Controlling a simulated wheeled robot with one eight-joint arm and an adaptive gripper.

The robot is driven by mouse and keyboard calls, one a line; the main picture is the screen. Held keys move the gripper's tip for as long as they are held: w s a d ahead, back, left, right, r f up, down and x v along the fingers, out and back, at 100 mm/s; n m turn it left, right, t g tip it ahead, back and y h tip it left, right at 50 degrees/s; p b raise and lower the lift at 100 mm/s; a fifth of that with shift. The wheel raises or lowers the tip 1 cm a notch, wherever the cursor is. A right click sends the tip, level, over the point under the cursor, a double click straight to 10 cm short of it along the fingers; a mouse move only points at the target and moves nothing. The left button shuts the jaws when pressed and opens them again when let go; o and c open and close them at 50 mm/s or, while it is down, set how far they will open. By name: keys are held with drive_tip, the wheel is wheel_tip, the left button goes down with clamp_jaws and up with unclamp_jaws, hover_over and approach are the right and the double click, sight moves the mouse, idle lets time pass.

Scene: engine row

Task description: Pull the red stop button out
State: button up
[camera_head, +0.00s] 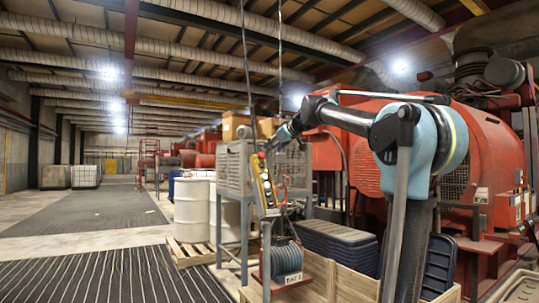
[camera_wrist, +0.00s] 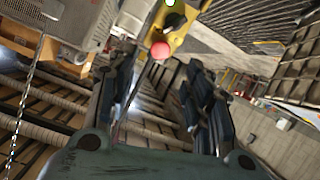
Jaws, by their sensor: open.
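The red stop button (camera_wrist: 160,50) is a round red knob on the end of a yellow control pendant (camera_wrist: 176,22) in the wrist view. In the head view the pendant (camera_head: 264,185) hangs upright left of my arm, with the small red button (camera_head: 261,156) at its top. My gripper (camera_wrist: 158,66) is open, with one dark finger on each side of the button in the picture. The button appears near the fingertip level, and I see no contact. In the head view my gripper (camera_head: 279,139) is small, just above and right of the button.
A grey slatted machine box (camera_head: 234,166) on a metal stand is behind the pendant. A coiled hose reel (camera_head: 286,262) sits below it. White drums (camera_head: 191,208) stand at left, and large red engines (camera_head: 480,160) fill the right.

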drive_tip(key=shift+v, duration=1.2)
